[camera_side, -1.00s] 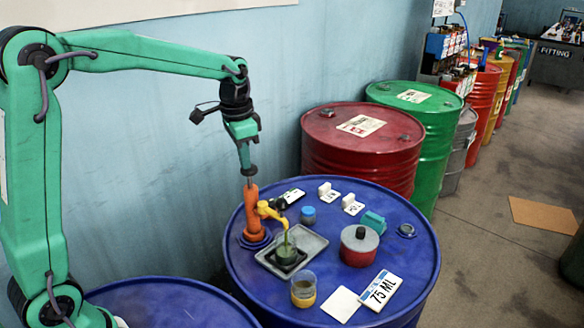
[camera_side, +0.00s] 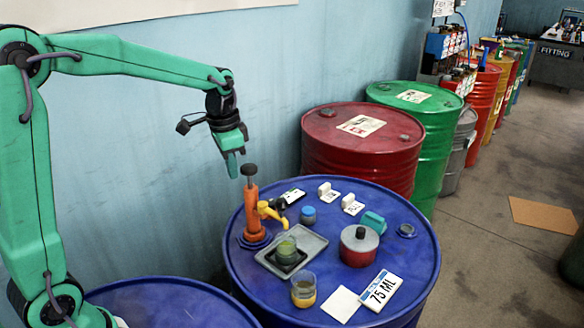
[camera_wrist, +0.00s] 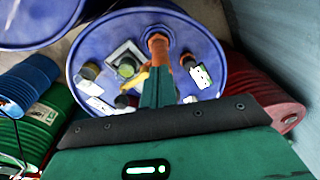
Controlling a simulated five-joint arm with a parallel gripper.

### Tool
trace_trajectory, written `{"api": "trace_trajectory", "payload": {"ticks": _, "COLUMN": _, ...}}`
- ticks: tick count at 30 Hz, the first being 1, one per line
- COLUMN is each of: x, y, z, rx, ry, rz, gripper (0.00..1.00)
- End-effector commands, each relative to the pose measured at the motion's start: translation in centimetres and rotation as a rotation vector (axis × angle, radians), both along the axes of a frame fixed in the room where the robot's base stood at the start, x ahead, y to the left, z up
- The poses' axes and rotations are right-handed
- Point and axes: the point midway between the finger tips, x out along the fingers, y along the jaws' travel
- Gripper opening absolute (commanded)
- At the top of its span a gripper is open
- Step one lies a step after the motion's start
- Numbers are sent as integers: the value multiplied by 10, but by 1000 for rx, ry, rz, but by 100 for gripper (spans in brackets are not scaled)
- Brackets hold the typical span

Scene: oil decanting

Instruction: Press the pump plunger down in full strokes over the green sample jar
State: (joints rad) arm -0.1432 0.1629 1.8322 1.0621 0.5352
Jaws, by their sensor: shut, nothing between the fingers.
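The orange pump (camera_side: 253,213) stands upright on the blue drum, its yellow spout (camera_side: 272,209) pointing out over the tray. Its dark plunger knob (camera_side: 249,170) is raised above the pump body. In the wrist view my gripper (camera_wrist: 158,92) partly covers the pump (camera_wrist: 157,42).
A glass of amber liquid (camera_side: 304,290), a red pot (camera_side: 360,246), a blue-capped jar (camera_side: 308,216), a teal block (camera_side: 373,222) and a "75 ML" card (camera_side: 381,289) sit on the drum. A white square (camera_side: 341,304) lies at its front. The wall is close behind the pump.

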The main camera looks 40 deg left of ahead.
Motion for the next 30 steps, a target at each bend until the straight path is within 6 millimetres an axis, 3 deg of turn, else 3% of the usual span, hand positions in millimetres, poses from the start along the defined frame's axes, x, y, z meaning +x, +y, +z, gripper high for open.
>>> {"api": "trace_trajectory", "payload": {"ticks": 14, "x": 0, "y": 0, "z": 9, "rx": 1, "ry": -4, "rz": 0, "gripper": 0}}
{"api": "trace_trajectory", "payload": {"ticks": 30, "x": -5, "y": -1, "z": 71, "rx": 1, "ry": -4, "rz": 0, "gripper": 0}}
